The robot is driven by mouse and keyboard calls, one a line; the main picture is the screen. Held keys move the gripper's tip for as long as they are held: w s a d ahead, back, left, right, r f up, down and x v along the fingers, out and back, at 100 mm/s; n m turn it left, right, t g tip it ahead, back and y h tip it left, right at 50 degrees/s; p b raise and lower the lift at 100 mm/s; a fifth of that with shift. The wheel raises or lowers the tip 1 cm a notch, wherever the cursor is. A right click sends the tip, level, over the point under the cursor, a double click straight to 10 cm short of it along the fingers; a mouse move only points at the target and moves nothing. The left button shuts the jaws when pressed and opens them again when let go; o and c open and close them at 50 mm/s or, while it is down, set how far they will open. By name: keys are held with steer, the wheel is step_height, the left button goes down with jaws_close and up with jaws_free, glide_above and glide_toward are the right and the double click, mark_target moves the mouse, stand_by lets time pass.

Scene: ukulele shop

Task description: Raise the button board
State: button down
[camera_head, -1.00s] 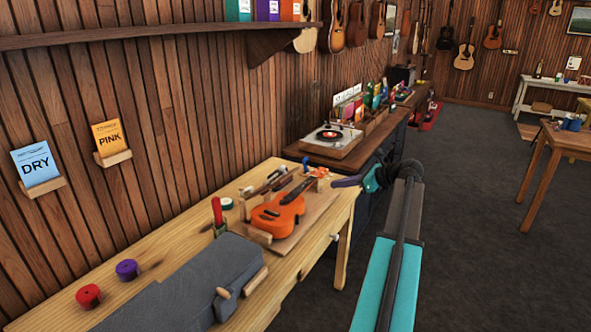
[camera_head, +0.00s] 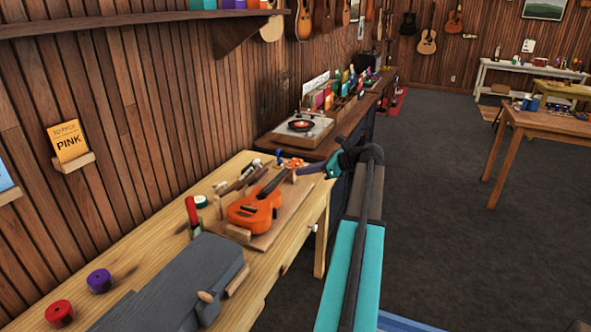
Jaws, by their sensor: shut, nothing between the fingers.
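I cannot make out a thing that is clearly a button board in this view. My gripper (camera_head: 305,169) is at the end of my teal arm, small in the picture, over the far end of the wooden bench (camera_head: 150,236). It is shut and empty. An orange ukulele (camera_head: 254,213) lies in wooden supports on a flat light-brown board (camera_head: 276,228) on that bench, nearer than my gripper. No buttons show on that board.
A grey case (camera_head: 180,285), a red spool (camera_head: 59,313) and a purple spool (camera_head: 99,281) are on the bench. A record player (camera_head: 300,130) stands beyond. Dark floor (camera_head: 440,200) is open to the right, up to a wooden table (camera_head: 550,122).

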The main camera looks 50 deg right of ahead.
mark_target(268, 165)
steer(key=w+a+f+p, duration=0.1)
steer(key=w+p, duration=0.3)
steer(key=w, duration=0.6)
steer(key=shift+w+a, duration=0.3)
steer(key=shift+a, duration=0.55)
steer(key=shift+w+r, duration=0.1)
steer(key=shift+r, duration=0.05)
steer(key=shift+w+a+r+p, duration=0.1)
steer(key=shift+w+r+p, duration=0.2)
steer(key=shift+r+p, duration=0.2)
steer(key=w+r+p, duration=0.1)
steer(key=r, duration=0.1)
steer(key=w+r+p, duration=0.1)
steer(key=w+r, duration=0.1)
steer(key=shift+w+a, duration=0.1)
steer(key=shift+a, duration=0.3)
steer(key=w+a+r+p, duration=0.2)
steer(key=w+r, duration=0.1)
steer(key=w, duration=0.6)
steer(key=w+a+r+p, duration=0.2)
steer(key=w+r, duration=0.1)
steer(key=w, duration=0.6)
steer(key=shift+a, duration=0.3)
